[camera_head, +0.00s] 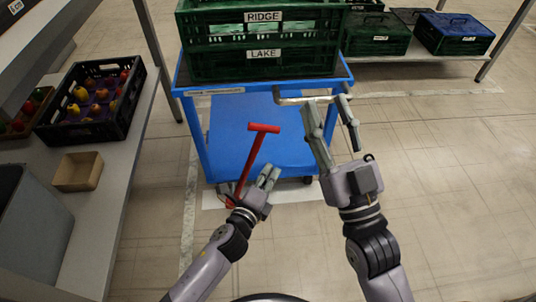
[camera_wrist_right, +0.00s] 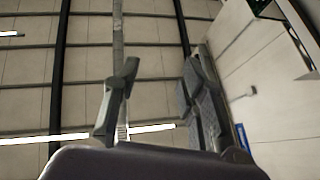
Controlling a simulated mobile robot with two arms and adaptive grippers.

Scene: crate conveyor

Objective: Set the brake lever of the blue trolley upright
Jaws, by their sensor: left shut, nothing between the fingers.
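The blue trolley (camera_head: 192,90) stands ahead in the head view, with a lower blue deck (camera_head: 235,140). Its red brake lever (camera_head: 251,157) has a T-shaped top and leans to the right in the picture, its foot low at the trolley's near left. My left gripper (camera_head: 270,174) is shut and empty, just right of the lever's lower part; contact cannot be told. My right gripper (camera_head: 328,103) is open, its fingers apart near the trolley's pale bar (camera_head: 290,101). In the right wrist view its fingers (camera_wrist_right: 158,90) are apart, with no object visible between them.
Green crates labelled RIDGE and LAKE (camera_head: 262,69) are stacked on the trolley. A left bench (camera_head: 125,165) holds a black fruit crate (camera_head: 135,97) and a cardboard box (camera_head: 78,171). More crates (camera_head: 453,35) sit at the back right. The right floor (camera_head: 450,180) is clear.

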